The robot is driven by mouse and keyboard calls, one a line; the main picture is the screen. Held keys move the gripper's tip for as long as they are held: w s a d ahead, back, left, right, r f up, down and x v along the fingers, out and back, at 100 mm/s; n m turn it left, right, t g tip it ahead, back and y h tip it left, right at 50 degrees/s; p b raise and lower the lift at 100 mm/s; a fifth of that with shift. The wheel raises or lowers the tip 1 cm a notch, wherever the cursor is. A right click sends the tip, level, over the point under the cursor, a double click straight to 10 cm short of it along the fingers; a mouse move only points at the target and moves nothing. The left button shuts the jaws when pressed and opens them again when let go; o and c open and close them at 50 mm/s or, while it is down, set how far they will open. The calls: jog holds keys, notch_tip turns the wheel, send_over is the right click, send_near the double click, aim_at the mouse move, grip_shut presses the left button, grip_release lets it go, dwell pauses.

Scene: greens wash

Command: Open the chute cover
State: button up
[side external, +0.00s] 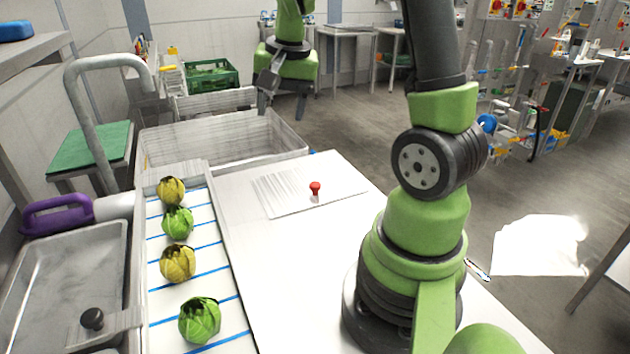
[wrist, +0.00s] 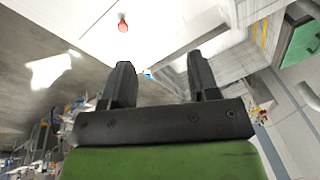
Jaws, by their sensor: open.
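The chute cover (side external: 275,197) is a pale, flat rectangular plate on the white worktop, with ribbed lines on its left part. A small red knob (side external: 315,187) stands upright on it. The knob also shows in the wrist view (wrist: 123,24), near the top and left of the fingers. The cover lies flat; the chute beneath it is hidden. My gripper (side external: 282,106) hangs in the air beyond the cover, above its level and apart from the knob. Its two dark fingers are spread with nothing between them in the wrist view (wrist: 161,64).
A white belt with blue stripes (side external: 196,282) carries several green and yellowish heads of greens at left. A large grey crate (side external: 215,146) stands beyond the worktop (side external: 285,290). A metal basin (side external: 60,280) and purple-handled object (side external: 58,214) are at far left. The worktop around the cover is clear.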

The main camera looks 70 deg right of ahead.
aim_at(315, 184)
jog(key=s+d+f+m+g, duration=0.2)
jog(key=s+d+f+m, duration=0.15)
jog(key=d+f, duration=0.65)
jog(key=shift+m+y, duration=0.4)
jog(key=shift+m, duration=0.05)
jog(key=f, duration=1.1)
jog(key=shift+w+a, duration=0.3)
jog(key=shift+w, duration=0.1)
jog(key=shift+r, duration=0.1)
grip_shut()
jog(key=s+a, duration=0.8)
jog(key=shift+s+a, duration=0.15)
